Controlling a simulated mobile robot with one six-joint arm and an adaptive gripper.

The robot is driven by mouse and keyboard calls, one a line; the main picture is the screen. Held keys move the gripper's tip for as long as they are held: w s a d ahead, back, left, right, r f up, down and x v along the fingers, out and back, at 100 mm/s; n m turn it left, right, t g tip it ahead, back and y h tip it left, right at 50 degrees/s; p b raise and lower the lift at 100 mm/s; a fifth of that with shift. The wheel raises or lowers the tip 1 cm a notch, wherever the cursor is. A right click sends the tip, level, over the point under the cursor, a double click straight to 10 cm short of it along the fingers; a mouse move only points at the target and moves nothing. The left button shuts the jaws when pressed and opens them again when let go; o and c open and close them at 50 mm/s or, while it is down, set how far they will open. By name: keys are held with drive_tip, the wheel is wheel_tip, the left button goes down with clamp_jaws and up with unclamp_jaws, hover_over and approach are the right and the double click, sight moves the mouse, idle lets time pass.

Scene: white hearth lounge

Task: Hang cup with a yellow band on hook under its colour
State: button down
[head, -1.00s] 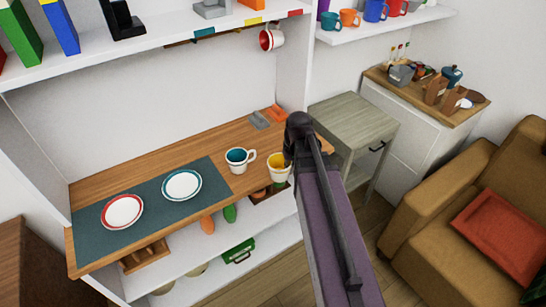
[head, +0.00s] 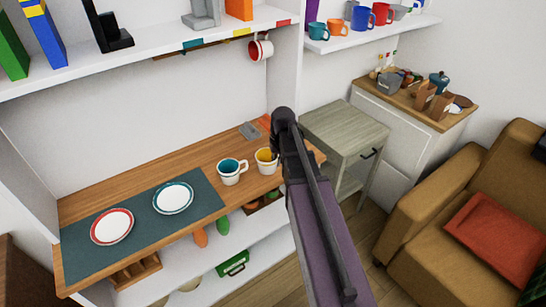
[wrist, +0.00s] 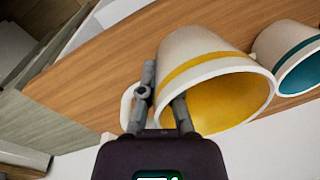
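The white cup with a yellow band (head: 266,160) is at the right end of the wooden counter, its inside yellow. In the wrist view the cup (wrist: 205,55) is large, its mouth toward the camera. My gripper (wrist: 163,90) is shut on its wall beside the handle, one finger outside and one at the mouth. In the head view my arm partly hides the cup. Yellow (head: 241,32), teal (head: 192,44) and red (head: 284,22) labels mark the shelf edge above a dark hook rail (head: 190,50). The hook under yellow is too small to make out.
A red-banded cup (head: 260,48) hangs below the shelf near the red end. A teal-banded cup (head: 231,172) stands left of the yellow one. Two plates lie on a dark mat (head: 205,194). The cabinet's side wall (head: 287,80) rises at right.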

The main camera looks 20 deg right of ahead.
drive_tip(key=shift+w+d+f, duration=0.1)
drive_tip(key=shift+w+d, duration=0.1)
drive_tip(key=shift+w, duration=1)
drive_tip(key=shift+w+d+f, duration=0.1)
drive_tip(key=shift+w+d, duration=0.1)
drive_tip(key=shift+w, duration=0.95)
drive_tip(key=shift+w+d+f, duration=0.1)
drive_tip(key=shift+w, duration=0.5)
drive_tip(key=shift+w+d+f+b, duration=0.1)
drive_tip(key=shift+w+f+b, duration=0.6)
drive_tip(key=shift+f+b, duration=0.9)
drive_tip(key=shift+b, duration=0.25)
drive_tip(key=shift+f, duration=0.1)
drive_tip(key=c, duration=0.8)
unclamp_jaws()
drive_tip(key=shift+f, duration=0.1)
